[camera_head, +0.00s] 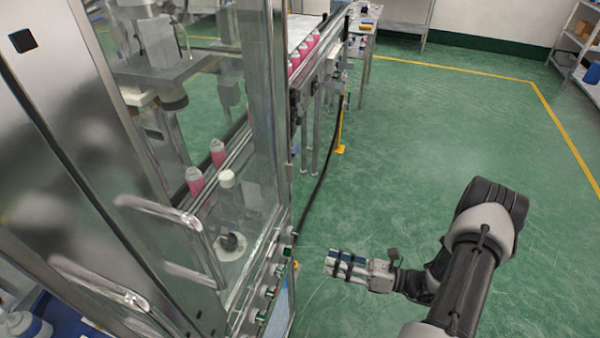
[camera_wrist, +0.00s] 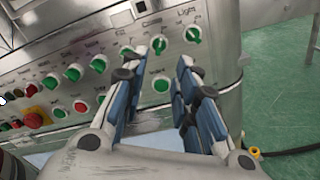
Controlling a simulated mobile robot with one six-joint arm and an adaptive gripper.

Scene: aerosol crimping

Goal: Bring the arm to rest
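My gripper (camera_head: 338,264) shows at the lower middle of the head view, just right of the machine's control panel. In the wrist view my gripper (camera_wrist: 172,75) has its two blue-padded fingers spread apart, with nothing between them. The fingers point at the control panel (camera_wrist: 128,52), with a gap that I cannot judge. My arm comes in from the lower right of the head view, bent over the green floor.
The crimping machine (camera_head: 60,130) with glass panels fills the left. Pink cans (camera_head: 195,180) stand inside it. The panel carries green knobs (camera_wrist: 191,35) and a red emergency button (camera_wrist: 34,117). A black cable (camera_head: 322,180) hangs beside the machine. Open green floor (camera_head: 440,120) lies right.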

